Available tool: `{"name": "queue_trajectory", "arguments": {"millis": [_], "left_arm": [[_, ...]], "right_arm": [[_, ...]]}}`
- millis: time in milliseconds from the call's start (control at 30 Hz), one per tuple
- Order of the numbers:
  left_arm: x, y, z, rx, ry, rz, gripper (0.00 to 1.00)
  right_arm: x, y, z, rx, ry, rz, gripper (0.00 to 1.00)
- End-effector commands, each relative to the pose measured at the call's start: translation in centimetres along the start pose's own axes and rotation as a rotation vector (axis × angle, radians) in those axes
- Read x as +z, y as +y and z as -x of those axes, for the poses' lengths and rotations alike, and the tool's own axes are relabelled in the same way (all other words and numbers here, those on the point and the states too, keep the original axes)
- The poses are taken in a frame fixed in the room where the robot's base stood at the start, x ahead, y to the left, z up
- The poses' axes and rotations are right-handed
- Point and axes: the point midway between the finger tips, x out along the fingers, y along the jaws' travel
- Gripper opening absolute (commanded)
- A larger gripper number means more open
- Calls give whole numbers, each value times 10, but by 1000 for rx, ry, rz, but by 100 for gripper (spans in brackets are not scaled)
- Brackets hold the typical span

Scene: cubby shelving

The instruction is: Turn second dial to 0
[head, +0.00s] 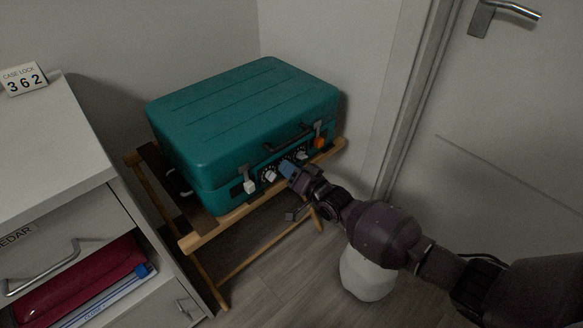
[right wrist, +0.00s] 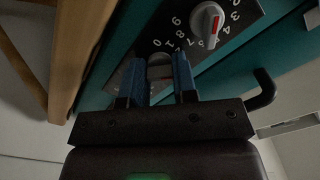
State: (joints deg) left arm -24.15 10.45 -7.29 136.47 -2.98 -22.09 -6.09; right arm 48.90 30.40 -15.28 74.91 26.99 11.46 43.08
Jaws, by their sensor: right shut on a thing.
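A teal case (head: 245,130) lies on a wooden stand, with a row of numbered dials on its front. One dial with a pale knob (head: 269,176) shows left of my right gripper (head: 287,169), and another (head: 301,155) shows to its right. In the right wrist view, the blue fingers of my right gripper (right wrist: 158,75) are shut on the middle dial's knob (right wrist: 160,61), which is partly hidden. Its digits, including a 0, show beside the fingers, but its setting cannot be read. A neighbouring dial (right wrist: 208,24) with a red pointer mark is clear of the fingers. My left gripper is out of view.
A sign reading CASE LOCK 362 (head: 24,80) stands on the white cabinet (head: 60,130) at left. The wooden stand (head: 205,238) has a front rail below the dials. A door is at right.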

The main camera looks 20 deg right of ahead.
Motion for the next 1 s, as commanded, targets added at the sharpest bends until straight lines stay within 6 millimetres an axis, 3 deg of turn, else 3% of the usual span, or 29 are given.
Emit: {"name": "queue_trajectory", "arguments": {"millis": [1000], "left_arm": [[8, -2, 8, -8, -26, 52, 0]], "right_arm": [[-2, 0, 0, 1, 2, 966, 3]]}}
